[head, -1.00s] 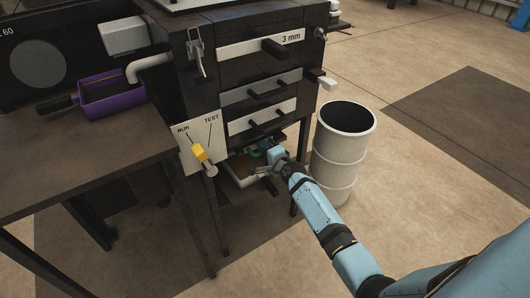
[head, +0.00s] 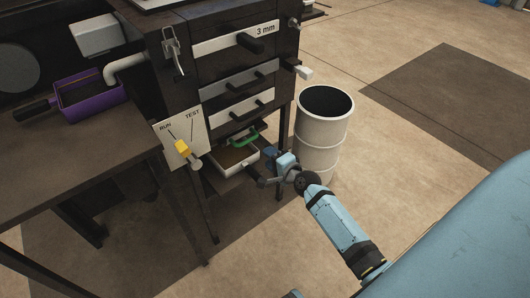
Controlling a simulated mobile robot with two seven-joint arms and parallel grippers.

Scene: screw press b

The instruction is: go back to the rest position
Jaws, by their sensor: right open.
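My right arm comes in from the lower right. Its gripper (head: 265,168) is open, in front of the lowest tray under the press. That white-rimmed tray (head: 219,164) stands partly out on the shelf and has a brownish bottom. A green handle (head: 245,137) shows above the tray at its back. No object shows between the fingers. Whether a fingertip touches the tray's front or its grip, I cannot tell. My left gripper is not in view.
The black press cabinet (head: 185,75) has several drawers with dark handles, one marked 3 mm. A white bin (head: 320,128) stands close to my right gripper. A purple tray (head: 92,100) sits on the bench (head: 90,150). Floor at right is clear.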

